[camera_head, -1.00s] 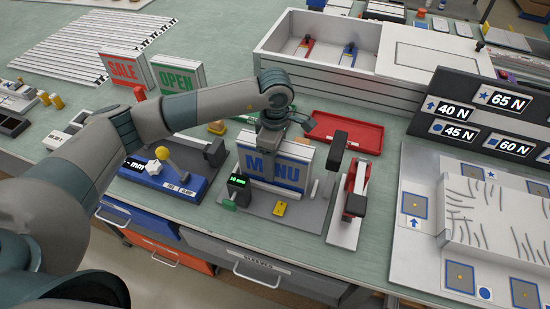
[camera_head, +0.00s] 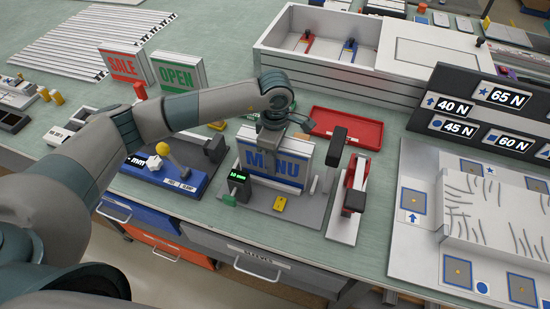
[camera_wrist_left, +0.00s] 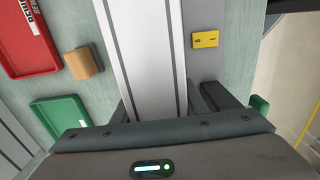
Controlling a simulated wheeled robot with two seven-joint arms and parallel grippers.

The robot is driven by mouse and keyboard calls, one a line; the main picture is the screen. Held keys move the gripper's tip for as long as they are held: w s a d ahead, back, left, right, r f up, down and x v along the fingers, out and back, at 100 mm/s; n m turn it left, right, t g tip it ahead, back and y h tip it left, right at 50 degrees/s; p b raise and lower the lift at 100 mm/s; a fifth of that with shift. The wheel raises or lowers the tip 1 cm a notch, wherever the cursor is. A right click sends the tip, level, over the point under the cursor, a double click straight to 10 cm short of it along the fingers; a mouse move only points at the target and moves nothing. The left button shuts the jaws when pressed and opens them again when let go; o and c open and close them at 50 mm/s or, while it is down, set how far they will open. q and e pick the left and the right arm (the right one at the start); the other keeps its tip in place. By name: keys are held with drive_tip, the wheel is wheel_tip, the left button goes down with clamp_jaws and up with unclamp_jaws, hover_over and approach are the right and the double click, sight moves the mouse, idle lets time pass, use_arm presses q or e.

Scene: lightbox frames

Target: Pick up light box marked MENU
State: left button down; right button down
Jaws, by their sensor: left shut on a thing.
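The light box marked MENU (camera_head: 275,170) is a white panel with blue letters, standing upright at the grey fixture plate (camera_head: 262,210). My left gripper (camera_head: 272,128) is above it, pointing down, and is shut on its upper part. The arm hides some of its top edge. In the left wrist view the light box (camera_wrist_left: 145,45) runs as a pale slab between the fingers of my left gripper (camera_wrist_left: 165,105). I cannot tell whether its lower edge touches the plate. My right gripper is not in view.
The SALE (camera_head: 122,66) and OPEN (camera_head: 177,77) boxes stand back left.

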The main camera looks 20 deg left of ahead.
use_arm(q)
drive_tip(key=shift+r, duration=0.1)
drive_tip(key=shift+w+r+b, duration=0.1)
drive_tip(key=shift+r+b, duration=0.45)
drive_tip(key=shift+r, duration=0.2)
wheel_tip(320, 180, up, 7)
drive_tip(key=b, duration=0.3)
drive_tip(key=shift+r, duration=0.7)
